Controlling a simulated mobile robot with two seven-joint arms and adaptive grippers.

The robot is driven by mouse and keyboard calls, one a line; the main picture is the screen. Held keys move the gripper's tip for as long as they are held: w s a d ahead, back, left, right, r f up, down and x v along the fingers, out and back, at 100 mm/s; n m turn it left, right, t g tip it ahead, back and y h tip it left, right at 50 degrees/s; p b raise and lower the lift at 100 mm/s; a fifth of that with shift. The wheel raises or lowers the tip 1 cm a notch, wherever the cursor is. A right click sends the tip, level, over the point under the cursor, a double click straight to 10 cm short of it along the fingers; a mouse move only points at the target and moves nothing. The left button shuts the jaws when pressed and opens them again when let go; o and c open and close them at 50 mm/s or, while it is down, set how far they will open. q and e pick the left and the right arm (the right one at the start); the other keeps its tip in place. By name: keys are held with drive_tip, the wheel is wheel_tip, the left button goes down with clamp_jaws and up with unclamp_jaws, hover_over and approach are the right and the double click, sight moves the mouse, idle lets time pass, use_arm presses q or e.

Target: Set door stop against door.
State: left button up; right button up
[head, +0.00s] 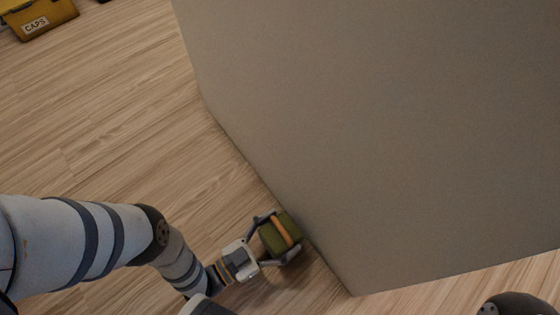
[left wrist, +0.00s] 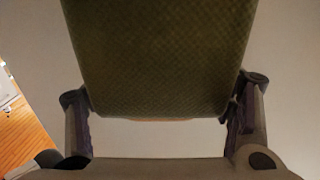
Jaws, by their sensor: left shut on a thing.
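The door stop (head: 274,238) is a green block with an orange band, low in the head view. My left gripper (head: 279,238) is shut on it, one finger on each side. The block is close beside the large grey-beige panel (head: 380,140), which seems to be the door; I cannot tell whether they touch. In the left wrist view the door stop (left wrist: 158,55) shows as a dark green textured face between the two fingers of the left gripper (left wrist: 163,105). Its underside is hidden, so contact with the floor is unclear. My right gripper is not in view.
A yellow bin (head: 38,18) labelled CAPS stands at the top left on the wood floor (head: 120,110). The floor left of the panel is clear. The panel fills the right side, with its lower corner near the bottom.

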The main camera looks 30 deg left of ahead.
use_arm(q)
drive_tip(key=o, duration=2)
drive_tip(key=shift+f, duration=0.1)
drive_tip(key=shift+f, duration=0.1)
